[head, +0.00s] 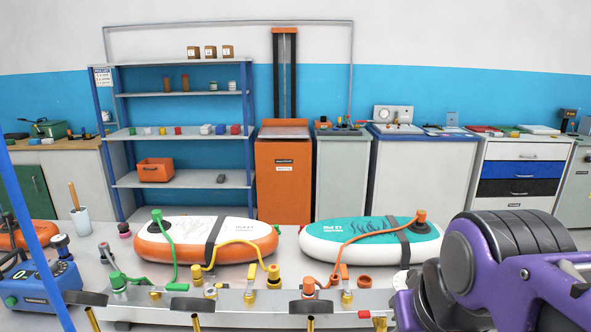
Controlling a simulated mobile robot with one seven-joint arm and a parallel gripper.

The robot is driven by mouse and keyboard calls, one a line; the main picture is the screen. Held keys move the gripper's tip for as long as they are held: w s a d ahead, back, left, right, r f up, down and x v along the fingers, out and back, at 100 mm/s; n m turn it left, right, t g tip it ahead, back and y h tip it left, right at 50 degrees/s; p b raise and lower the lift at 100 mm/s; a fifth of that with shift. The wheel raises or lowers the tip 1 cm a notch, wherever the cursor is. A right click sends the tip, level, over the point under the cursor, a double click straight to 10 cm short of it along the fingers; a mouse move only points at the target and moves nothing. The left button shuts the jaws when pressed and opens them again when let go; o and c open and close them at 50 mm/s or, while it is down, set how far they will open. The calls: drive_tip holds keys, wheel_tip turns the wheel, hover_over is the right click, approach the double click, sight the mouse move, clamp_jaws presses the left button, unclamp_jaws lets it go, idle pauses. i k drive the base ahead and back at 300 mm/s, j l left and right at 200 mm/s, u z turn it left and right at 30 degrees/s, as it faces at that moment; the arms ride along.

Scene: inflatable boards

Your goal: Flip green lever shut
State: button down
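The green lever (177,287) is a small bar at the front left of the bench. It lies roughly level, pointing right from a brass valve (155,294) on the metal manifold rail (235,304). A yellow lever (249,279) and an orange lever (344,271) on the same rail stand upright. A green-capped fitting (118,282) is left of the green lever. My purple arm fills the lower right, well to the right of the green lever. I cannot make out my gripper's fingers in this view.
A white and orange board (178,240) and a teal and white board (345,249) lie behind the rail, joined to it by coloured hoses. A blue pump box (40,286) stands at the left. Dark flat pieces (193,304) lie along the front.

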sight(170, 287)
drive_tip(key=k+l+u, duration=0.1)
drive_tip(key=u, duration=0.25)
drive_tip(key=k+l+u, duration=0.1)
drive_tip(key=u, duration=0.25)
drive_tip(key=i+u, duration=0.1)
drive_tip(key=u, duration=0.2)
drive_tip(key=i+j+u, duration=0.1)
drive_tip(key=u, duration=0.2)
drive_tip(key=k, duration=0.1)
